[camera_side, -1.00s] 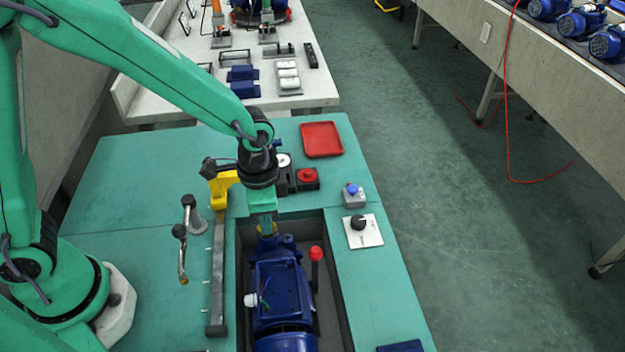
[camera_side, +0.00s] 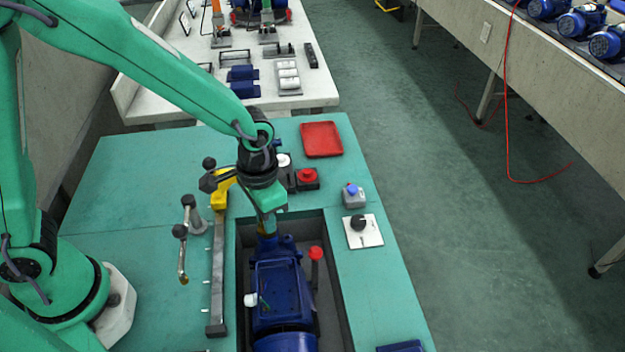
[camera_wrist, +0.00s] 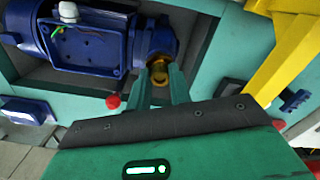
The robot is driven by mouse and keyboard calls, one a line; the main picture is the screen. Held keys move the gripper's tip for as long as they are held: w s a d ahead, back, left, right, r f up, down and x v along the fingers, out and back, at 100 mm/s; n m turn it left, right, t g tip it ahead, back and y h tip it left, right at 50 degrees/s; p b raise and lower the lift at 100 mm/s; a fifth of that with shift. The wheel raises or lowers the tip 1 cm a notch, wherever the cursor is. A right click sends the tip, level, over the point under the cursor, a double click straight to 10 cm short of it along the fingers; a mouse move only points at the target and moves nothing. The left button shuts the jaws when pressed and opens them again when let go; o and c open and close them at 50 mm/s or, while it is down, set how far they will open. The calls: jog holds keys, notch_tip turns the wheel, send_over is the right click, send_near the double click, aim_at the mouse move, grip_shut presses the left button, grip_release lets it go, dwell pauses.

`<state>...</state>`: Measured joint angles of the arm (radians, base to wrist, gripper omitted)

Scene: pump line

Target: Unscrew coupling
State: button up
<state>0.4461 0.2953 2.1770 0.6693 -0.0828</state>
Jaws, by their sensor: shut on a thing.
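The brass coupling (camera_wrist: 159,72) sits at the end of the blue pump (camera_wrist: 90,42), between the fingers of my gripper (camera_wrist: 164,84) in the wrist view. My gripper (camera_side: 267,230) is shut on it; in the side view the fingers point down at the pump's far end and mostly hide the coupling. The blue pump (camera_side: 280,290) lies in the recess of the green bench. Whether the coupling is still threaded on cannot be told.
A red-knobbed lever (camera_side: 316,254) stands right of the pump. A yellow bracket (camera_side: 222,192) on a grey rail (camera_side: 217,280) is close left of my gripper. A chrome-handled lever (camera_side: 184,240), a black dial (camera_side: 358,222) and a red tray (camera_side: 322,139) are around the recess.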

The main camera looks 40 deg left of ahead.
jog(key=n, duration=0.6)
dwell(0.6)
jog(key=shift+n, duration=0.4)
jog(key=n, duration=0.6)
jog(key=shift+n, duration=0.4)
jog(key=n, duration=0.6)
jog(key=shift+r+n, duration=0.1)
jog(key=shift+n, duration=0.2)
dwell(0.3)
jog(key=n, duration=0.7)
